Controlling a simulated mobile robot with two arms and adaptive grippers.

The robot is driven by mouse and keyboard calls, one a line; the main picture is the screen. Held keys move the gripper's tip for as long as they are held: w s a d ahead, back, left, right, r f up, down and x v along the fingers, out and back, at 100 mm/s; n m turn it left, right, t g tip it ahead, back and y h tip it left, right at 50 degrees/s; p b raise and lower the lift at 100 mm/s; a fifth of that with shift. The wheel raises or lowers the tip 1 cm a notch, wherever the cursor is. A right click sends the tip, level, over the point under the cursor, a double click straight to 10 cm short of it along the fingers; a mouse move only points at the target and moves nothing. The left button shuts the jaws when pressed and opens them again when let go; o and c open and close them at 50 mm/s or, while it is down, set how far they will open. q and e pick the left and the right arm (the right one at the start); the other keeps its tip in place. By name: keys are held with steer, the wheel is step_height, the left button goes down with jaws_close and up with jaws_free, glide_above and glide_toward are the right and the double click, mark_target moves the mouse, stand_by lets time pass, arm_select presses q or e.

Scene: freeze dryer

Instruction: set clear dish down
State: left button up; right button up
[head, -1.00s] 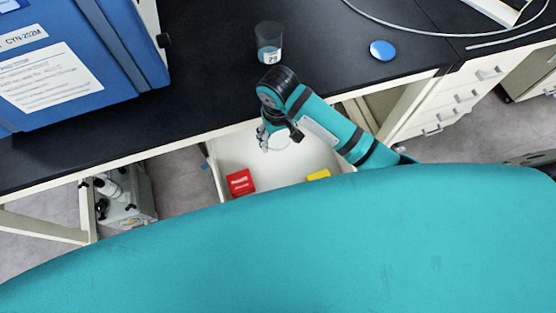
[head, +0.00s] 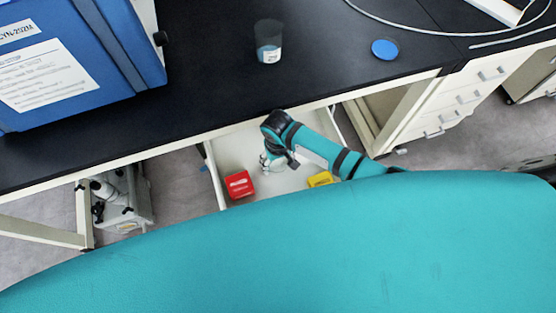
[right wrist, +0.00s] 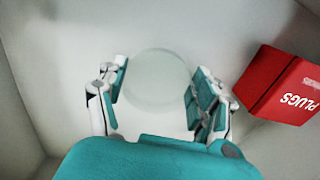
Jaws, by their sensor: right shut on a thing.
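The clear dish (right wrist: 157,75) is a faint, round, see-through disc between the fingers of my right gripper (right wrist: 158,98) in the right wrist view. My right gripper is shut on it. In the head view my right gripper (head: 270,163) points down inside the open white drawer (head: 232,147), and the dish is hard to make out there. I cannot tell whether the dish touches the drawer floor. My left gripper is not in view.
A red box marked PLUGS (right wrist: 285,85) stands close to the right of the gripper in the right wrist view; a yellow box (head: 320,179) is also in the drawer.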

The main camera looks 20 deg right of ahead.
mark_target(278, 165)
steer(key=shift+f, duration=0.1)
steer(key=o, duration=1.2)
steer(key=shift+c, duration=0.2)
step_height(278, 165, up, 12)
steer(key=p, duration=0.2)
steer(key=shift+r, duration=0.2)
